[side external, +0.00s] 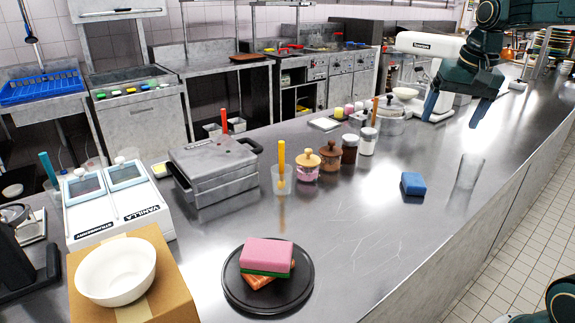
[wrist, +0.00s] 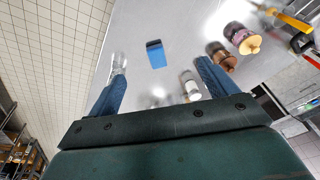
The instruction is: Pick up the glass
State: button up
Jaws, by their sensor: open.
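A clear, empty glass (side external: 469,172) stands upright on the steel counter near its right edge. It also shows in the wrist view (wrist: 118,62), just beyond the tip of the left finger, which partly overlaps its lower end. My gripper (side external: 452,121) hangs above the counter with its blue fingers spread apart and nothing between them. In the side view it is higher in the picture than the glass and apart from it. The wrist view shows both fingers (wrist: 161,72) wide open.
A blue sponge (side external: 413,184) lies left of the glass. Several jars (side external: 331,157) and a clear cup with a yellow-handled tool (side external: 282,181) stand further left. A black plate (side external: 236,289) with a pink sponge is at the front.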

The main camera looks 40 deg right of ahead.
jog(key=w+d+f+m+g, duration=0.1)
jog(key=w+d+f+m, duration=0.1)
jog(key=d, duration=0.4)
jog(key=w+d+f+m, duration=0.1)
jog(key=d+m, duration=0.1)
jog(key=d, duration=0.5)
jog(key=m+g+y, duration=0.1)
jog(key=m, duration=0.4)
send_near(470, 170)
jog(key=w+d+r, duration=0.1)
jog(key=d+r, duration=0.1)
jog(key=d, duration=0.2)
notch_tip(470, 170, down, 8)
jog(key=shift+w+a, duration=0.15)
jog(key=shift+a, duration=0.1)
jog(key=shift+f, duration=0.25)
jog(key=shift+a+f, duration=0.1)
jog(key=shift+f, duration=2.4)
jog(key=c, duration=1.1)
jog(key=shift+c, duration=0.4)
